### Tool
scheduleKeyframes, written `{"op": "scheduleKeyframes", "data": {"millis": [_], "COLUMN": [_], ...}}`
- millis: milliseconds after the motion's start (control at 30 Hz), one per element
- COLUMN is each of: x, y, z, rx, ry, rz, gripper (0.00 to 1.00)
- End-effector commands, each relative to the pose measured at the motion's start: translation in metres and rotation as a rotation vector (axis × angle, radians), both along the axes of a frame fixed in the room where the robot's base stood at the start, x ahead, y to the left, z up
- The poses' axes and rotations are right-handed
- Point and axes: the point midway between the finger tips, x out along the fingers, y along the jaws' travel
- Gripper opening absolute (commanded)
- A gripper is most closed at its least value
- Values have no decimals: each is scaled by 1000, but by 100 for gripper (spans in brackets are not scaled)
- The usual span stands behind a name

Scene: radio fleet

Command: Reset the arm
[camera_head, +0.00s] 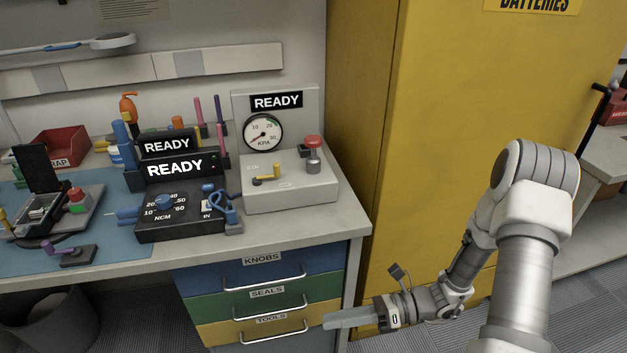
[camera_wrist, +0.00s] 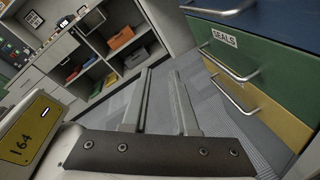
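My arm reaches in from the right of the head view, bent at the elbow and pointing left. My gripper (camera_head: 328,321) is low in front of the workbench drawers, beside the yellow tools drawer (camera_head: 253,329). In the wrist view the two fingers of my gripper (camera_wrist: 161,74) stand apart with a gap between them. Nothing is between them, and floor shows through the gap. The gripper is open and empty. In the wrist view the green seals drawer (camera_wrist: 222,48) is to the right of the fingers, apart from them.
The workbench (camera_head: 299,234) carries a torque tester (camera_head: 180,215), a pressure tester (camera_head: 290,187) and a red bin (camera_head: 62,147). A yellow battery cabinet (camera_head: 450,110) stands behind my arm. Open shelves (camera_wrist: 115,42) are far off in the wrist view, with clear floor before them.

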Motion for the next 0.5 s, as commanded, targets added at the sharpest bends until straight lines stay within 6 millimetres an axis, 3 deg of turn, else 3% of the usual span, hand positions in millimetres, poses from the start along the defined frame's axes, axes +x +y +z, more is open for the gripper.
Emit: {"op": "scheduleKeyframes", "data": {"millis": [100,500], "x": [-5,-31], "y": [-2,-18], "z": [26,97], "rx": [-88,-358], "ry": [-153,-640], "rz": [121,515], "gripper": [27,27]}}
